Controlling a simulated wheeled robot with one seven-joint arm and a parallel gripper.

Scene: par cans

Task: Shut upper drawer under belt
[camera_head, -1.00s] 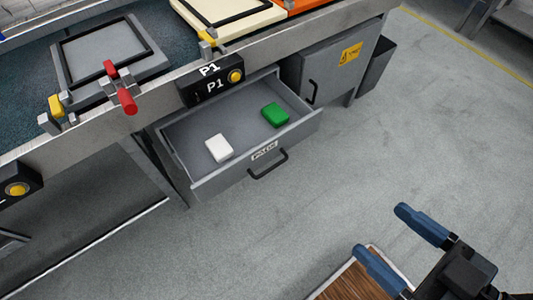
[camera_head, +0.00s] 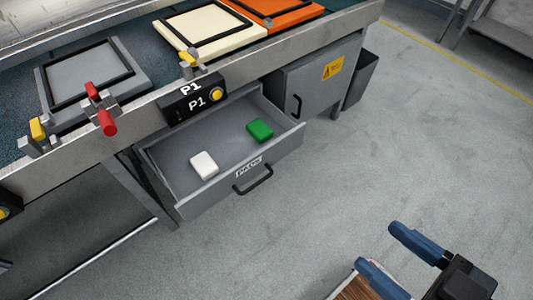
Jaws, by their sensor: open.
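The grey upper drawer (camera_head: 213,190) under the belt is pulled well out, with a black bar handle (camera_head: 254,181) and a label on its front. A white block (camera_head: 204,165) and a green block (camera_head: 260,130) lie inside it. My gripper (camera_head: 388,253) is at the lower right, its two blue fingers spread apart with nothing between them. It is well apart from the drawer, to the right of and nearer than its front.
The conveyor belt (camera_head: 20,107) carries grey, cream and orange framed panels. A red-handled clamp (camera_head: 106,121) and a P1 button box (camera_head: 194,102) sit on its rail. A grey cabinet (camera_head: 315,85) and bin (camera_head: 359,82) stand right of the drawer. Floor is clear before the drawer.

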